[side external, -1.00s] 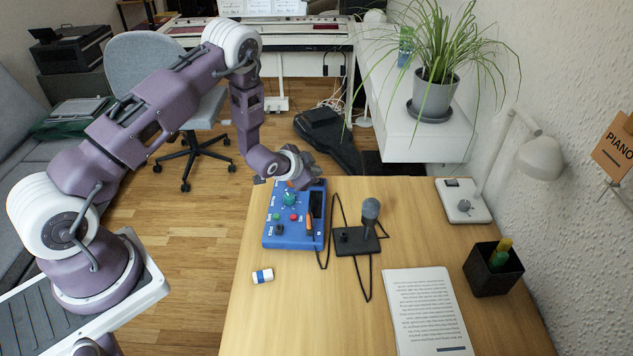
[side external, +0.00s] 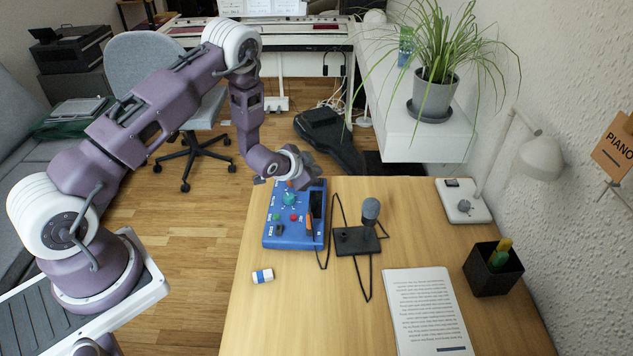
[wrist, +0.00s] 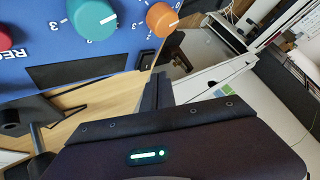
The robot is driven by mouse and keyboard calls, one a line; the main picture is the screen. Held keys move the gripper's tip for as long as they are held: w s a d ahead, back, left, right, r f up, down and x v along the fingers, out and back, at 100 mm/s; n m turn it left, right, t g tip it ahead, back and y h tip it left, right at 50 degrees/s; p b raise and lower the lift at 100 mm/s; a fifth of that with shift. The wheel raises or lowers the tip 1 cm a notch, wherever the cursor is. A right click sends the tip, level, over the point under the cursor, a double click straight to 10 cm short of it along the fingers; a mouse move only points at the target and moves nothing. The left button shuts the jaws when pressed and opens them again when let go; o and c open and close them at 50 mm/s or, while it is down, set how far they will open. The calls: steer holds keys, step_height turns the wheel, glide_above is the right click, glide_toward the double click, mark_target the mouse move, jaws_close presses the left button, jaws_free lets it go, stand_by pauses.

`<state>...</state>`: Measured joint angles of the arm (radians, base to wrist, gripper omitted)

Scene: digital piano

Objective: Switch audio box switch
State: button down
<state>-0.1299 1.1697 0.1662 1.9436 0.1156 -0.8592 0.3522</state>
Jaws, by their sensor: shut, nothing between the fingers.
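My gripper (side external: 303,184) is shut and empty over the box's far end. In the wrist view, the dark fingers (wrist: 157,92) are below the orange knob (wrist: 162,19) and the teal knob (wrist: 92,17). Contact cannot be told.
A microphone (side external: 370,211) on a black base stands just right of the box, with a black cable around it. A white-and-blue eraser (side external: 262,276) lies in front. Papers (side external: 425,305), a black pen holder (side external: 492,270) and a lamp (side external: 463,200) occupy the right side.

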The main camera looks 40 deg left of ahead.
steer(key=shift+f, duration=0.15)
stand_by(0.3)
steer(key=shift+f, duration=0.3)
steer(key=shift+w+d+f, duration=0.1)
steer(key=shift+f, duration=0.25)
steer(key=shift+r, duration=0.15)
stand_by(0.3)
steer(key=shift+r, duration=0.85)
steer(key=r, duration=0.3)
steer(key=s+a+r, duration=0.1)
steer(key=r, duration=0.1)
